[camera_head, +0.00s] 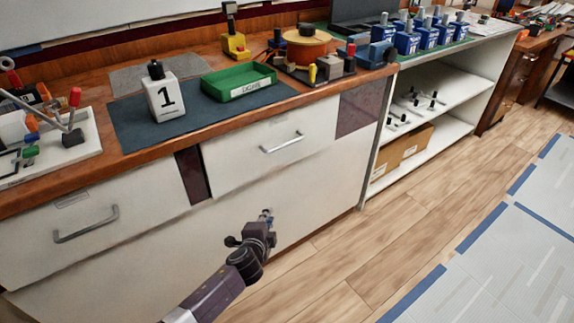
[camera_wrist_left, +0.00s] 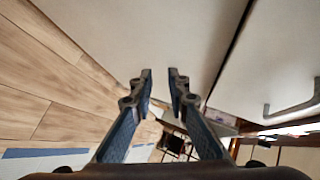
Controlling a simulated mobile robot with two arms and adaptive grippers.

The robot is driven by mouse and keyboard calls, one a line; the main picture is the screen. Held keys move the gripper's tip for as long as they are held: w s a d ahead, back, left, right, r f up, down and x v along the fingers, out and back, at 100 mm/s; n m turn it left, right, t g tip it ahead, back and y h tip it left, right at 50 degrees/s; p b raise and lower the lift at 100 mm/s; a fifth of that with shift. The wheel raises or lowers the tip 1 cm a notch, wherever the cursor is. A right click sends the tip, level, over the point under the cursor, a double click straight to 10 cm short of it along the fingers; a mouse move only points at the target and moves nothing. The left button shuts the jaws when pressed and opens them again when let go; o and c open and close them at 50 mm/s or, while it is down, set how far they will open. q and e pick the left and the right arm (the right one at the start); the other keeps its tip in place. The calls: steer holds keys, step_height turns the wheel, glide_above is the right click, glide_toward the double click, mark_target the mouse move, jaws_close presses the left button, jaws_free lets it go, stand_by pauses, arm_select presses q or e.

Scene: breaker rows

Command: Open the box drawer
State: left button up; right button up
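The white counter front has two drawer fronts with metal bar handles. One drawer (camera_head: 245,160) is in the middle, with its handle (camera_head: 282,143) across the front. The other drawer (camera_head: 150,195) is at the left, with a handle (camera_head: 86,224). Both look shut. Which one is the box drawer, I cannot tell. My left gripper (camera_head: 266,216) is below and in front of the middle drawer, apart from its handle. In the left wrist view its fingers (camera_wrist_left: 160,78) are spread with nothing between them, and a handle (camera_wrist_left: 292,112) shows at the right. My right gripper is out of view.
On the wooden counter top stand a white block marked 1 (camera_head: 164,98), a green tray (camera_head: 238,82) and several tools. Open shelves (camera_head: 432,102) with a cardboard box (camera_head: 401,158) are at the right. The wooden floor (camera_head: 370,265) in front is clear.

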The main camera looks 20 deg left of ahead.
arm_select(q)
steer(key=w+d+r+m+t+b, duration=0.1)
steer(key=w+r+m+t+b, duration=0.15)
steer(key=w+r+b, duration=0.35)
steer(key=m+t+b, duration=0.2)
steer(key=t+b, duration=0.2)
glide_toward(286, 145)
steer(key=w, duration=0.3)
steer(key=shift+n+y, duration=0.25)
steer(key=shift+y, duration=0.15)
steer(key=w, duration=0.4)
steer(key=w+r, duration=0.1)
steer(key=w, duration=0.2)
steer(key=shift+a+b, duration=0.35)
steer(key=shift+a, duration=0.05)
steer(key=shift+w+r, duration=0.1)
steer(key=shift+w, duration=0.25)
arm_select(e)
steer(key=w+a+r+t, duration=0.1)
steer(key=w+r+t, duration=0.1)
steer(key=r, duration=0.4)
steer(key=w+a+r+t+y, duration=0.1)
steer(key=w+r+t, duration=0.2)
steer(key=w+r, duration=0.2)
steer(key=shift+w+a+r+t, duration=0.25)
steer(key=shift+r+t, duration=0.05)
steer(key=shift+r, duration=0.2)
arm_select(q)
steer(key=shift+c, duration=0.2)
jaws_close()
